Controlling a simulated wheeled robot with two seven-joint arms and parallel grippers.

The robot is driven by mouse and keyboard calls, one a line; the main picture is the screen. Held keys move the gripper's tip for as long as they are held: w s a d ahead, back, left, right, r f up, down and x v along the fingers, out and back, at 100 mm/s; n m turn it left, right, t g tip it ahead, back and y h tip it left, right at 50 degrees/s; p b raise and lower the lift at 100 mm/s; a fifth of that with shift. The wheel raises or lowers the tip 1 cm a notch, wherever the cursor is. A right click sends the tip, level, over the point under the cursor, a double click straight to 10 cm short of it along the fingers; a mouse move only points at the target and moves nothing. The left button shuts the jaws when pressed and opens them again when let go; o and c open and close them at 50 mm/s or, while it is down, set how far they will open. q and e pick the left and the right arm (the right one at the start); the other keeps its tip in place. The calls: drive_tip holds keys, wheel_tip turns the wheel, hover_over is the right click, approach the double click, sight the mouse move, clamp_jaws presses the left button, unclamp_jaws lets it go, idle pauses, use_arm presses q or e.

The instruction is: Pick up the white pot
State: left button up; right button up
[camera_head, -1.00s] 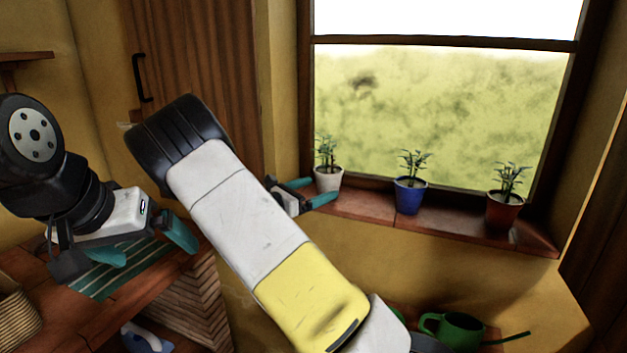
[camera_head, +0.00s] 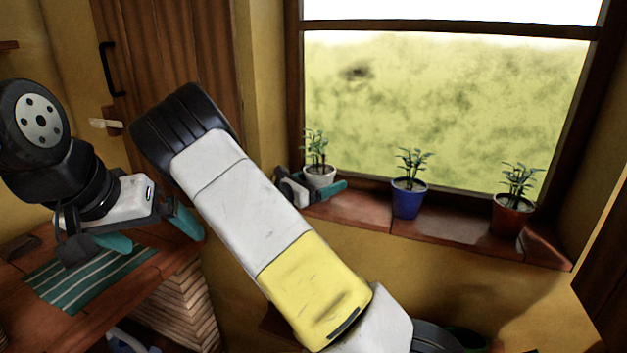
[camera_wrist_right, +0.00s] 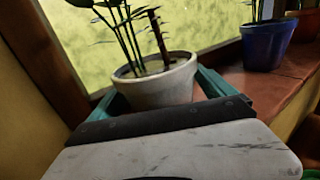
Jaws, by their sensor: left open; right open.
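The white pot (camera_head: 319,178) holds a green plant and stands at the left end of the brick windowsill. It also shows large in the right wrist view (camera_wrist_right: 158,86), between the teal fingers. My right gripper (camera_head: 322,190) is open, with one finger on either side of the pot. Whether the fingers touch the pot cannot be told. The gripper body hides the pot's lower part in the wrist view. My left gripper (camera_head: 152,232) is open and empty above the counter at the left.
A blue pot (camera_head: 408,199) and a red-brown pot (camera_head: 511,217), both with plants, stand further right on the sill (camera_head: 455,230). The window frame is close behind the pots. A striped teal cloth (camera_head: 75,280) lies on the left counter.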

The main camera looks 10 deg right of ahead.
drive_tip(key=shift+w+d, duration=0.3)
drive_tip(key=shift+d, duration=0.3)
drive_tip(key=shift+r, duration=0.1)
drive_tip(key=c, duration=2)
drive_tip(key=shift+o, duration=0.2)
drive_tip(key=shift+r, duration=0.1)
